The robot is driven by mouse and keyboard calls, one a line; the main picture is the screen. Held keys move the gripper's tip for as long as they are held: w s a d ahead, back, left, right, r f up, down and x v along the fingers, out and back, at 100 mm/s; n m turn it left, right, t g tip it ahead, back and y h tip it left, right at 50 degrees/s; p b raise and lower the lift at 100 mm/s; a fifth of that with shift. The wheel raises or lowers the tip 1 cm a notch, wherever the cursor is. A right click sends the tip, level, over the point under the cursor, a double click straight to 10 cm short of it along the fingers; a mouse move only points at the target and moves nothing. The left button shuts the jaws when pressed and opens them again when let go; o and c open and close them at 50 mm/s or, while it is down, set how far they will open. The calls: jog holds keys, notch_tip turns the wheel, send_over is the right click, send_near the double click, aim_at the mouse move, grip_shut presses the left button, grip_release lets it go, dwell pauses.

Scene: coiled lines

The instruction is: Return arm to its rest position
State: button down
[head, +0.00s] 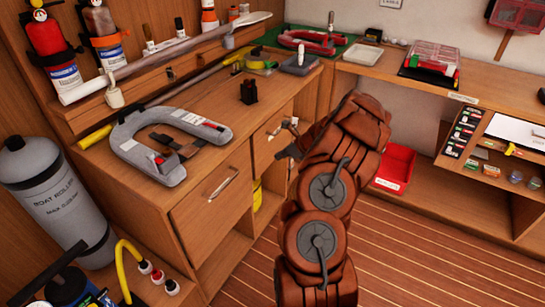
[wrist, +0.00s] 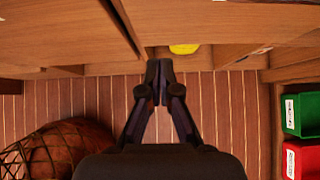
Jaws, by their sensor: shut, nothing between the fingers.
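My arm, in reddish-brown covers, rises in the middle of the head view and bends over toward the wooden cabinet. My gripper (wrist: 159,84) shows in the wrist view with its dark fingers together and nothing between them. It is over the striped wooden floor (wrist: 215,105), near the cabinet front (wrist: 60,30).
A grey U-shaped device (head: 150,165) and a small black holder (head: 249,91) lie on the cabinet top. A grey cylinder (head: 50,195) stands at left. A red bin (head: 395,167) sits under the right bench; a green bin (wrist: 302,115) and a netted brown bundle (wrist: 65,150) show in the wrist view.

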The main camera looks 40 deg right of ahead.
jog(key=v, duration=0.6)
jog(key=shift+r, duration=0.25)
jog(key=shift+s, duration=0.1)
jog(key=w+a+r+n+g+y, duration=0.1)
jog(key=a+r+n, duration=0.3)
jog(key=a, duration=0.4)
jog(key=a+r+n+g+y+p, duration=0.1)
jog(key=a+r+n, duration=0.3)
jog(key=a, duration=0.5)
jog(key=w+a+r+n+g+y, duration=0.1)
jog(key=a+r+n, duration=0.25)
jog(key=a, duration=0.45)
jog(key=s+a+r+n+g+p, duration=0.1)
jog(key=s+a+r+n, duration=0.15)
jog(key=a, duration=0.25)
jog(key=s+a+r+n+g, duration=0.1)
jog(key=s+a+r+n, duration=0.1)
jog(key=s+a+n, duration=0.15)
jog(key=s+a+r+n+g+h+p, duration=0.1)
jog(key=s+a+r+n+g+p, duration=0.2)
jog(key=s+a+n, duration=0.6)
jog(key=s+r+n+g+h, duration=0.2)
jog(key=s+n+h, duration=0.2)
jog(key=s, duration=1.6)
jog(key=shift+d+n+h, duration=0.2)
jog(key=shift+n+h, duration=0.1)
jog(key=shift+n, duration=0.75)
jog(key=shift+s, duration=0.1)
